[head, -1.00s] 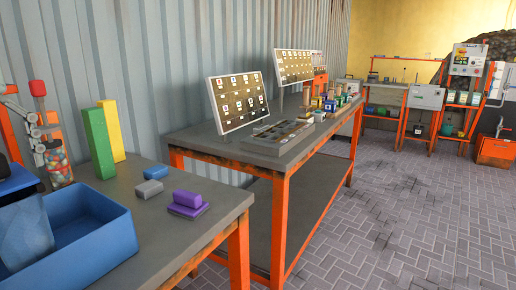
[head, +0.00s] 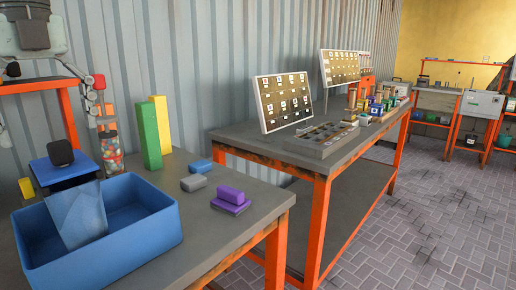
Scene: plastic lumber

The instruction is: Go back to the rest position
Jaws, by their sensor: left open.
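My left gripper (head: 52,118) hangs at the upper left in the head view, with its grey-green palm at the top. Its fingers are spread wide, with one at the left edge and one in front of the clear container, and I see nothing held between them. The clear container (head: 112,158) of coloured balls stands at the back of the near table. I cannot tell whether the right finger touches it. My right gripper is not in view.
The near table (head: 235,215) carries a blue bin (head: 150,235) with a translucent blue piece, a green block (head: 150,135), a yellow block (head: 162,120), and small grey (head: 193,183), blue (head: 201,166) and purple (head: 229,204) blocks. A second table (head: 235,135) holds panels and trays. Floor (head: 400,240) is clear at right.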

